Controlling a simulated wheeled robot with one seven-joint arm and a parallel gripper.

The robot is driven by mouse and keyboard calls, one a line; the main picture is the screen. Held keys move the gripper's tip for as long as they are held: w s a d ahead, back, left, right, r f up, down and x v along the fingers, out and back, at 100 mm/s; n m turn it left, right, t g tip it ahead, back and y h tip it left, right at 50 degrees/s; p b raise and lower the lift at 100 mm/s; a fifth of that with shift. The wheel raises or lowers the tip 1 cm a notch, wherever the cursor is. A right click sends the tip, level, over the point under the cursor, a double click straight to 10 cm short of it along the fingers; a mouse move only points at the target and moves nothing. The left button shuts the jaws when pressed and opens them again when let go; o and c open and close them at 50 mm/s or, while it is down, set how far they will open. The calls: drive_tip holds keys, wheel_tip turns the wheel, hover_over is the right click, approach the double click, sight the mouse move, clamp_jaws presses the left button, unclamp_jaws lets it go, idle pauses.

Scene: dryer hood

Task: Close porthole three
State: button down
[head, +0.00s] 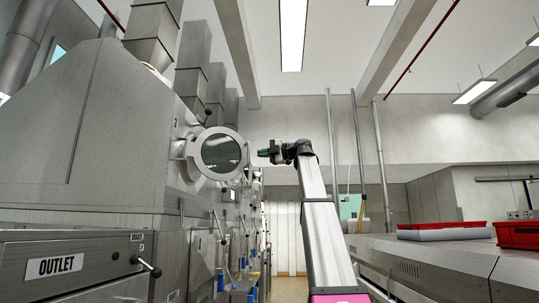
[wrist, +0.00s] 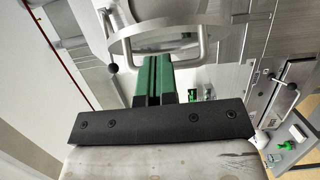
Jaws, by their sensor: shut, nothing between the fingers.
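A round porthole (head: 220,153) with a metal rim and dark glass stands swung out from the side of the grey dryer hood, open. I cannot read a number on it. My gripper (head: 261,153) is just right of the porthole's rim, with its green fingers pointing left toward it. In the wrist view my gripper (wrist: 154,62) has its green fingers together and empty. A curved metal rim (wrist: 120,40) and a bar-like handle (wrist: 202,48) show just beyond the fingertips. I cannot tell whether the fingers touch them.
At right a long metal bench (head: 440,262) carries red trays (head: 516,234). An aisle lies between.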

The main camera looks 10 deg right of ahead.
sight(245, 155)
drive_tip(key=shift+x, duration=2.3)
